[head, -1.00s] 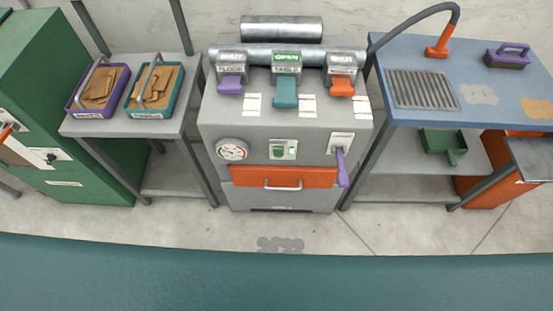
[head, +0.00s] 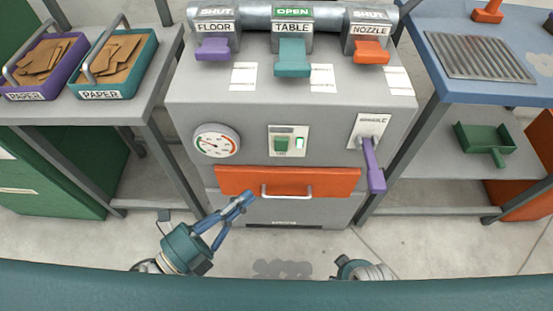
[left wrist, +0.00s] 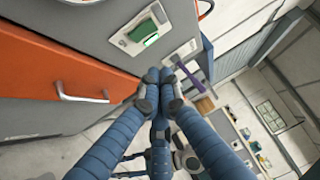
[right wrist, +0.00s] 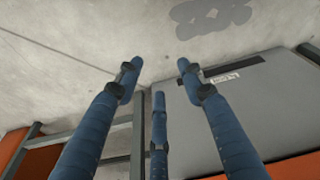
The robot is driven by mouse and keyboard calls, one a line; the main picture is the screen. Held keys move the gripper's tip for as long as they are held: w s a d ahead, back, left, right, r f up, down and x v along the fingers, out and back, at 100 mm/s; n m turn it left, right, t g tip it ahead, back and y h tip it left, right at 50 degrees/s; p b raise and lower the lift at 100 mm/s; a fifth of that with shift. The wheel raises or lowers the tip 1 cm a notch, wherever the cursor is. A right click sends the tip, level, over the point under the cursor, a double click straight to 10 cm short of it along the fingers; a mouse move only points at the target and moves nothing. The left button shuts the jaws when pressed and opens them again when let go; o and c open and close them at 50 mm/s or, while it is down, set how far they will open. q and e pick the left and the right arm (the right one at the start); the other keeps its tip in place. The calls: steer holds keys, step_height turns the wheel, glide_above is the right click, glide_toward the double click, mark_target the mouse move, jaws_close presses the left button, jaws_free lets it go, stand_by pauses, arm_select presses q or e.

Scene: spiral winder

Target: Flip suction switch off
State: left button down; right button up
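The likely suction switch is a green rocker (head: 281,145) on a white plate on the front of the grey machine (head: 245,120). A small light beside it glows green. It also shows at the top of the left wrist view (left wrist: 141,31). My left gripper (head: 246,196) has its blue fingers together, empty, below and left of the switch, near the orange drawer. In the left wrist view its fingertips (left wrist: 160,76) meet below the switch, apart from it. My right gripper (right wrist: 159,68) is open and empty, low before the machine; the head view shows only its wrist.
The orange drawer (head: 240,181) has a protruding handle. A purple lever (head: 374,165) sticks out right of the switch; a gauge (head: 217,143) is left. Purple, teal and orange paddles line the top, marked FLOOR shut, TABLE open and NOZZLE shut. Tables flank the machine.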

mark_target(281, 145)
arm_select(q)
steer(key=shift+s+d+r, duration=0.15)
steer(key=shift+r, duration=0.15)
arm_select(e)
steer(key=shift+w+r, duration=0.1)
